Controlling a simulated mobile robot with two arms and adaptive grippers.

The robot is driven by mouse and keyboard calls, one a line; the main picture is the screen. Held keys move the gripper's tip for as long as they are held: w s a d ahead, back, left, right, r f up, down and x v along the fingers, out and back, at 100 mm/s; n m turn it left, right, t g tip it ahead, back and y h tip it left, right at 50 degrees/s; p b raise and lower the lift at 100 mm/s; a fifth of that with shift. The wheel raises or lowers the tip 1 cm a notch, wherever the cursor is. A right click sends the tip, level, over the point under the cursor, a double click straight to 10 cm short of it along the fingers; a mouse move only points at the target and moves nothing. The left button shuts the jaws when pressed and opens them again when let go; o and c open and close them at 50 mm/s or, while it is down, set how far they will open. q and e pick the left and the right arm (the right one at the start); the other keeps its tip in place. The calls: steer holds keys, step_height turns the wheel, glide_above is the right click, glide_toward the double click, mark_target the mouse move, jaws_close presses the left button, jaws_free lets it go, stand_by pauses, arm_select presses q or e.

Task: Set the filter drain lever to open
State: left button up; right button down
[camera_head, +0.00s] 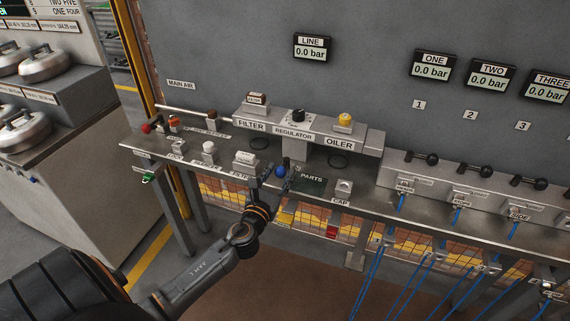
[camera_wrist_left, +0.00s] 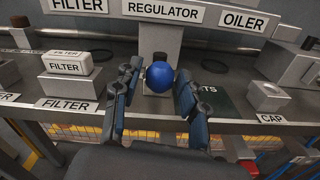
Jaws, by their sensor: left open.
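My right gripper is not in view.
The metal shelf (camera_head: 216,174) carries a labelled filter block (camera_head: 245,160) left of my gripper, a dark PARTS mat (camera_head: 311,181) and a cap block (camera_head: 343,188) to the right. The regulator (camera_head: 297,118) and oiler (camera_head: 344,121) stand behind. Black-handled valves (camera_head: 421,158) line the right.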

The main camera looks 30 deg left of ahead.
mark_target(284, 164)
arm_select(q)
steer(key=shift+x, duration=2.25)
steer(key=shift+c, duration=0.3)
jaws_close()
